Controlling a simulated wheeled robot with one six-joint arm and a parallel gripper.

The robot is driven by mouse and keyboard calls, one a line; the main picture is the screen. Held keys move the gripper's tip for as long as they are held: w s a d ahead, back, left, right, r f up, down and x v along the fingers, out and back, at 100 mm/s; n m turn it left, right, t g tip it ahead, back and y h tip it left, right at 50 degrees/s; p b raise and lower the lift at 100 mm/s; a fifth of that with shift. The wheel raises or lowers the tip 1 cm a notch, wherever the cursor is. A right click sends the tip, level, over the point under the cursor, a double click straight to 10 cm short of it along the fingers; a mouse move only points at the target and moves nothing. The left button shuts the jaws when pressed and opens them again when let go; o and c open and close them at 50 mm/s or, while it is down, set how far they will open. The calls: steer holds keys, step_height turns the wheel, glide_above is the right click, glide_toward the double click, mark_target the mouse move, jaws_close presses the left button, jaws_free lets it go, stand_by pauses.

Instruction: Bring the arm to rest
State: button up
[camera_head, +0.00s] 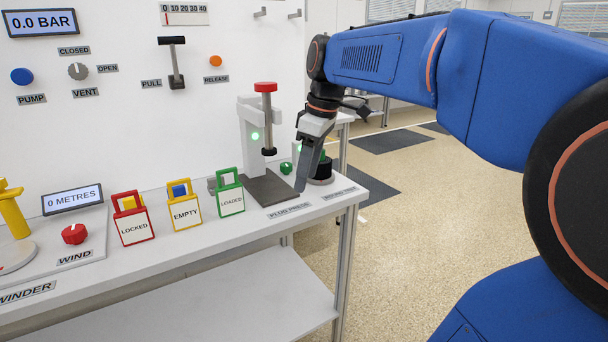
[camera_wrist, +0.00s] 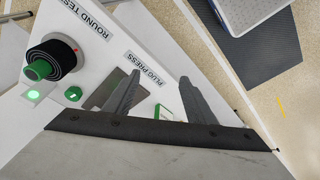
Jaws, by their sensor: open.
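My gripper (camera_head: 306,176) hangs from my blue arm over the right end of the white table (camera_head: 180,243), fingers pointing down. It stands in front of the plug press (camera_head: 250,138), a grey stand with a red-topped plunger, a lit green light and a dark base plate. In the wrist view my gripper (camera_wrist: 158,90) shows two grey fingers set apart with nothing between them. The plug press label lies beyond the fingertips there. Whether the fingertips touch anything I cannot tell.
The round tester (camera_wrist: 58,60), black with a green knob, stands beside the press. Locked (camera_head: 134,229), empty (camera_head: 185,213) and loaded (camera_head: 231,201) tags stand along the table. A red wind knob (camera_head: 74,234) is at left. Open floor (camera_head: 400,240) lies right of the table.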

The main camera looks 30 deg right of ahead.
stand_by(0.5)
steer(key=s+a+f+m+t, duration=0.1)
steer(key=s+f+m, duration=0.3)
steer(key=s+f, duration=0.4)
steer(key=s+a+f+m+t+h, duration=0.1)
steer(key=s+a+f+m, duration=0.3)
steer(key=s+f, duration=0.5)
steer(key=shift+s+a+f+t, duration=0.15)
steer(key=shift+a+f+t, duration=0.1)
steer(key=shift+f+t, duration=0.15)
